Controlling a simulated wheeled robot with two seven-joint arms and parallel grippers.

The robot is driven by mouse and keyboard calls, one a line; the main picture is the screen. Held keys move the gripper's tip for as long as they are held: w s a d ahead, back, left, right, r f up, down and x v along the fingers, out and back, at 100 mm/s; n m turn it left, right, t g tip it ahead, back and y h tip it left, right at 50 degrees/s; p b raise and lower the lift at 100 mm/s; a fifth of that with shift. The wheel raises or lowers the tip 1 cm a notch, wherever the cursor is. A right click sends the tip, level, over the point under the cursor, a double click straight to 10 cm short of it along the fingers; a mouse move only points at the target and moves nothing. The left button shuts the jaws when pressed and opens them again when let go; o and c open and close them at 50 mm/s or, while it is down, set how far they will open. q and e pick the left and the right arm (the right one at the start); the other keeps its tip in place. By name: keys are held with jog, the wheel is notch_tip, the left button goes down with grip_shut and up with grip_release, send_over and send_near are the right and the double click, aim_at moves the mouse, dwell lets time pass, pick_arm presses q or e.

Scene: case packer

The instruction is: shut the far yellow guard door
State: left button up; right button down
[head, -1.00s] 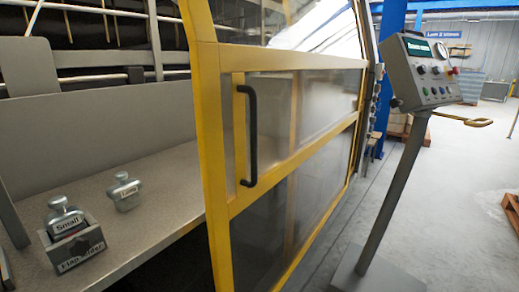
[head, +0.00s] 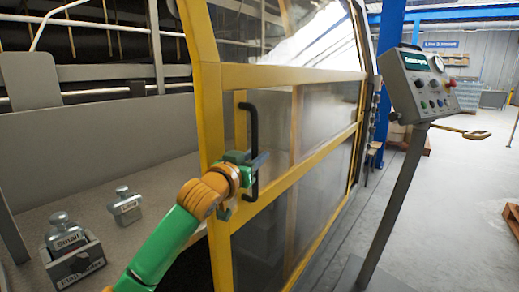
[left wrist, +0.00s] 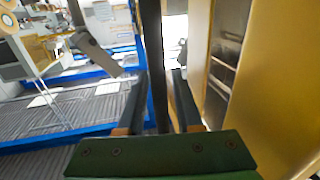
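The yellow-framed guard door (head: 212,130) has clear panels and stands beside an open bay on its left. Its black vertical handle (head: 254,115) is on the near part of the door. My left gripper (head: 252,172) is at the lower half of the handle. In the left wrist view the dark handle bar (left wrist: 152,40) runs between the two fingers of my left gripper (left wrist: 158,88), which look spread with the bar between them. I cannot tell whether either finger touches it. The right gripper is not in view.
A control panel (head: 420,85) on a slanted post (head: 392,205) stands to the right of the door. Inside the bay, a small weight (head: 65,238) in a holder and another weight (head: 124,208) rest on a grey surface (head: 165,180).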

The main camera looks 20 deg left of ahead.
pick_arm(q)
jog(key=shift+w+d+p, duration=0.2)
jog(key=shift+w+p, duration=0.1)
jog(key=shift+w, duration=0.9)
jog(key=shift+c, duration=0.2)
grip_shut()
dwell(0.4)
